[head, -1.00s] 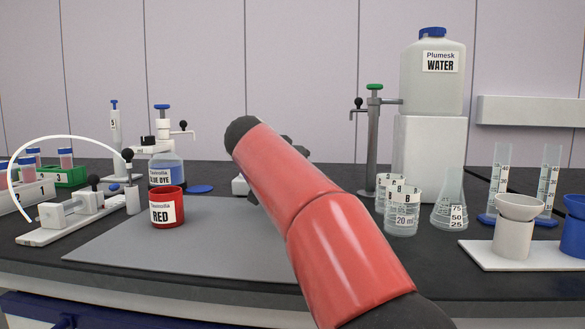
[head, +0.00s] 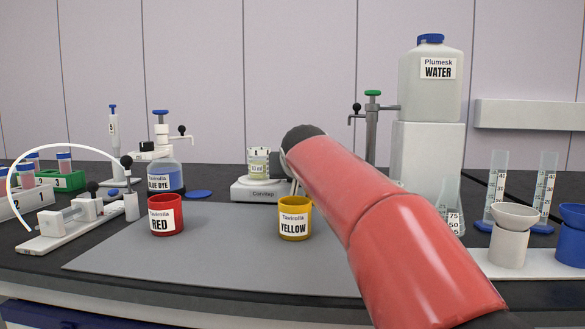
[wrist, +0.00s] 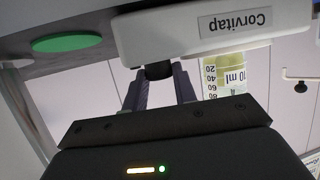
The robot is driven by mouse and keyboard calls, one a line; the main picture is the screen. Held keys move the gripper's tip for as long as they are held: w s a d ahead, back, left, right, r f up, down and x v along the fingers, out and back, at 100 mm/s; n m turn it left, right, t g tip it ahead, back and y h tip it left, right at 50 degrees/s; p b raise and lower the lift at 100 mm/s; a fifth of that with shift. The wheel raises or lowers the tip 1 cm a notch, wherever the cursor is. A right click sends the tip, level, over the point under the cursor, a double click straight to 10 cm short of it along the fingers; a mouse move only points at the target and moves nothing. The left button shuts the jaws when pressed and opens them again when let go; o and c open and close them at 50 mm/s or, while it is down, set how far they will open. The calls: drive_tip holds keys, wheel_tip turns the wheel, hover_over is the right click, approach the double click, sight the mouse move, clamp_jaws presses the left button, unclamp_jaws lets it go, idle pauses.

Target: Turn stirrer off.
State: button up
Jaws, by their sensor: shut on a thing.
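The white stirrer (head: 258,190), labelled Corvitap, stands at the back of the bench with beaker A (head: 259,164) on top, holding pale yellow liquid. In the wrist view the stirrer (wrist: 205,30) appears upside down, with the beaker (wrist: 224,75) beside my fingers. A dark knob (wrist: 158,70) projects from the stirrer's front. My gripper (wrist: 160,84) is at this knob, its two fingers shut on it from either side. In the head view my red arm hides the knob and most of my gripper.
The red cup (head: 166,215) and yellow cup (head: 295,219) stand on the grey mat (head: 220,250) before the stirrer. The blue dye bottle (head: 164,176) is at left, the water tank (head: 431,85) at right. A green disc (wrist: 66,42) lies near the stirrer.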

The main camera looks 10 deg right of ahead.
drive_tip(key=shift+d+n+y+p, duration=0.25)
drive_tip(key=shift+n+y+p, duration=0.05)
drive_tip(key=shift+n+y, duration=0.45)
drive_tip(key=shift+d+f+n+y+b, duration=0.15)
drive_tip(key=shift+n+y+b, duration=0.2)
drive_tip(key=shift+n+y, duration=0.75)
drive_tip(key=shift+w+d+n+g+y+b, duration=0.1)
drive_tip(key=shift+n+g+y+b, duration=0.4)
drive_tip(key=shift+n+y, duration=0.5)
drive_tip(key=shift+w+n+g+y+b, duration=0.1)
drive_tip(key=shift+n+g+y+b, duration=0.2)
drive_tip(key=shift+n+y+b, duration=0.65)
drive_tip(key=shift+s+y+p, duration=0.1)
drive_tip(key=shift+y+p, duration=0.2)
drive_tip(key=shift+y, duration=0.2)
drive_tip(key=o, duration=0.7)
drive_tip(key=shift+v, duration=3.95)
